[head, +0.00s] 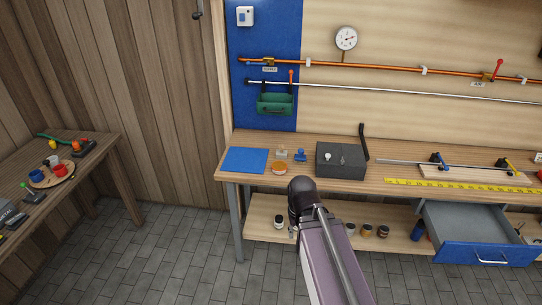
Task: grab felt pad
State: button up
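A flat blue square (245,160), which looks like the felt pad, lies on the left end of the wooden workbench (300,177). Its top is bare, and an orange-rimmed round dish sits just off its right corner. My arm rises from the bottom of the head view, with a dark rounded joint in front of the bench's front edge, right of and below the blue square. My gripper cannot be made out; the arm hides that area.
A blue drawer (480,247) stands open at right. A side table (95,155) holds clutter at left.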

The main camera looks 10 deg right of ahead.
aim_at(281, 154)
jog(key=z, duration=0.15)
jog(key=i, duration=0.9)
jog(key=u, duration=0.05)
